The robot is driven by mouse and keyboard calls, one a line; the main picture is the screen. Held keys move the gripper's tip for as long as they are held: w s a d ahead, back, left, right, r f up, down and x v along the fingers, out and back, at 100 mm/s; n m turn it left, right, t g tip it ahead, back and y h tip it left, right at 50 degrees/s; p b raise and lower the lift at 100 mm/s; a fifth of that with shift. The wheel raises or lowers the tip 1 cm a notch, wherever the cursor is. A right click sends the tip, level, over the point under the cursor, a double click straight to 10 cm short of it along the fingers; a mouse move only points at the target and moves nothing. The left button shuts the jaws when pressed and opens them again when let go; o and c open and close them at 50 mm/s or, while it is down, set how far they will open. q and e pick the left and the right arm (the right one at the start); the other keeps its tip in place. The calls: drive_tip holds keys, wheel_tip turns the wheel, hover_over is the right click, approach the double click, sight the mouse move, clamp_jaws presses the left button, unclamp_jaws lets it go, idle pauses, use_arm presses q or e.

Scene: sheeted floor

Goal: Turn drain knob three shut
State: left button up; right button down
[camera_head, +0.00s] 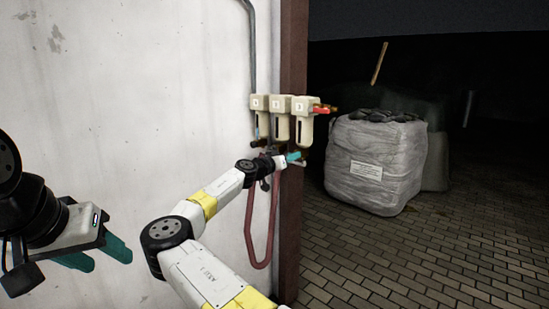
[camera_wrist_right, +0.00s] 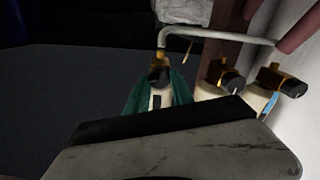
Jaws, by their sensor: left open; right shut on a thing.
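Three beige filter units hang in a row on the wall; the rightmost unit (camera_head: 304,118) has a red fitting on its side. My right gripper (camera_head: 292,157) is under this unit, its teal fingers partly hidden by the wrist. In the right wrist view the teal fingers (camera_wrist_right: 158,92) are closed around the black knob (camera_wrist_right: 158,75) with brass above it, the one farthest from the white wall. Two other brass-and-black knobs, a middle one (camera_wrist_right: 228,78) and one near the wall (camera_wrist_right: 287,83), stand free beside it. My left gripper (camera_head: 103,255) is open and empty at the lower left.
A grey pipe (camera_wrist_right: 215,36) bends past the knobs in the wrist view. A dark red hose (camera_head: 270,235) loops down the wall beside a brown post (camera_head: 292,50). A wrapped bulk sack (camera_head: 370,165) stands behind right. The brick-patterned floor (camera_head: 430,250) in front is clear.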

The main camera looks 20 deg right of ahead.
drive_tip(key=shift+w+a+f+n, duration=0.1)
drive_tip(key=shift+n, duration=3.45)
drive_tip(key=shift+a+f+n, duration=0.1)
drive_tip(key=shift+n, duration=3.75)
drive_tip(key=c, duration=1.1)
unclamp_jaws()
drive_tip(key=shift+d, duration=0.1)
